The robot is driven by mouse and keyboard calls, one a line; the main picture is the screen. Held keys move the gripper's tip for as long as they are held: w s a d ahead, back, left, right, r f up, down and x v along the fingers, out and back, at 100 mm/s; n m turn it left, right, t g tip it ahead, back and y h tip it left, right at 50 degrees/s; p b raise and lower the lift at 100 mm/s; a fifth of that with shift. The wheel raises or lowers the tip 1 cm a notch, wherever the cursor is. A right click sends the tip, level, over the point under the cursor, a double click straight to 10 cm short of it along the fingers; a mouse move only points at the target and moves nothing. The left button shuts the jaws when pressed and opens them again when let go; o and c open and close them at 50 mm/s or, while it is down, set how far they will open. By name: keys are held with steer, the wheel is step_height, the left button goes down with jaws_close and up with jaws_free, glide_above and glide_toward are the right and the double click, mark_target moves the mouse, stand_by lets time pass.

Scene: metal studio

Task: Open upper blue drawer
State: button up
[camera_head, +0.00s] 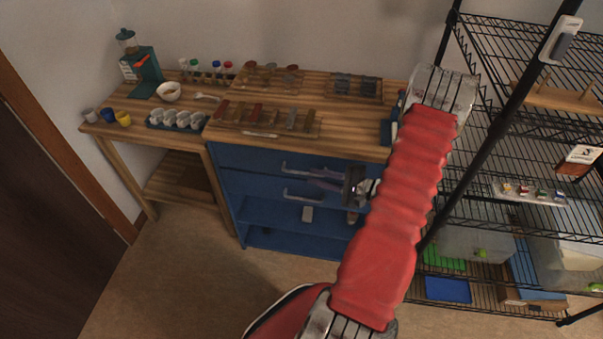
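The blue cabinet (228,185) stands under a wooden worktop. Its upper drawer (245,158) looks shut, with a pale bar handle (294,167) across its front. A second bar handle (296,196) sits lower, on the lower drawer. My gripper (313,178) reaches in from the right, its two purplish fingers pointing left at the upper handle's right part. The fingers look apart, one above the other. I cannot tell whether the handle lies between them or touches them. My red arm hides the cabinet's right side.
The worktop (215,134) above holds utensils, spice tubes, a cup tray (176,120) and a bowl (168,91). A black wire rack (480,190) stands close on the right. Small items lie in the cabinet's open lower part. The floor (200,270) in front looks clear.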

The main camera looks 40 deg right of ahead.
mark_target(302, 172)
steer(key=shift+x, duration=3.1)
jaws_close()
steer(key=shift+f, duration=0.1)
